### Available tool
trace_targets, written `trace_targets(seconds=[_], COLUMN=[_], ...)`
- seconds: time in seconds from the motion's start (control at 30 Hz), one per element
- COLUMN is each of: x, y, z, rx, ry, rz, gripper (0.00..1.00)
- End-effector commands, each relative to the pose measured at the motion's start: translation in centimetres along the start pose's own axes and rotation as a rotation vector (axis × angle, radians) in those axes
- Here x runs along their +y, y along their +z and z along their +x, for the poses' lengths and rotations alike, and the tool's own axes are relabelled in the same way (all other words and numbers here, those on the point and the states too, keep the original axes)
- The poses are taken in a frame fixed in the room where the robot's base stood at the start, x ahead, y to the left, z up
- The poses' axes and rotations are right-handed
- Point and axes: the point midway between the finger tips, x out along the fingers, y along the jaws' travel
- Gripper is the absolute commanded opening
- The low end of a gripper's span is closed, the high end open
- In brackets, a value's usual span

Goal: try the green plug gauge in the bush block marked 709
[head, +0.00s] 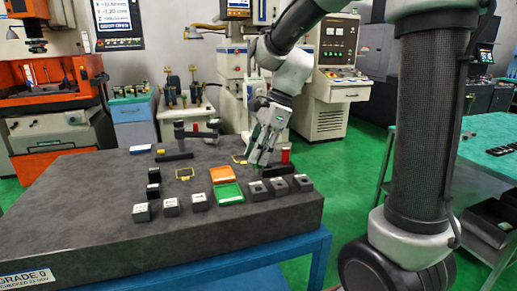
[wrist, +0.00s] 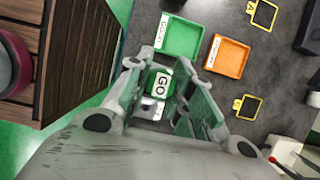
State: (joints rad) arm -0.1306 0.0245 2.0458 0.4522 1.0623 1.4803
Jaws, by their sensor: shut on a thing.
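My gripper (head: 260,160) is above the far right part of the dark granite table. In the wrist view my gripper (wrist: 168,90) is shut on the green plug gauge (wrist: 160,82), which has a white GO label facing the camera. In the head view the gauge is hard to make out between the fingers. Three dark blocks with holes in their tops stand in a row, left (head: 258,190), middle (head: 280,187) and right (head: 303,183). Several more blocks with pale labelled faces stand to the left, one at the front left (head: 142,212). I cannot read 709 on any block.
A green tray (wrist: 194,50) and an orange tray (wrist: 243,58) lie side by side on the table. A dark stand with a red item (head: 286,155) is close right of my gripper. Yellow frames (head: 184,178) and a dark stand (head: 174,156) are farther left.

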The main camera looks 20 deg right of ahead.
Motion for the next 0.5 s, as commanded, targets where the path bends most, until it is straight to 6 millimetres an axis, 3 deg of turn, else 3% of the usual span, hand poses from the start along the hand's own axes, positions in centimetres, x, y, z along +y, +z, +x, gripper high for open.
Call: trace_targets(seconds=[0.5], x=[0.0], y=[-1.5], z=[3.5], rx=[0.0], ry=[0.001], rz=[0.0], gripper=[0.0])
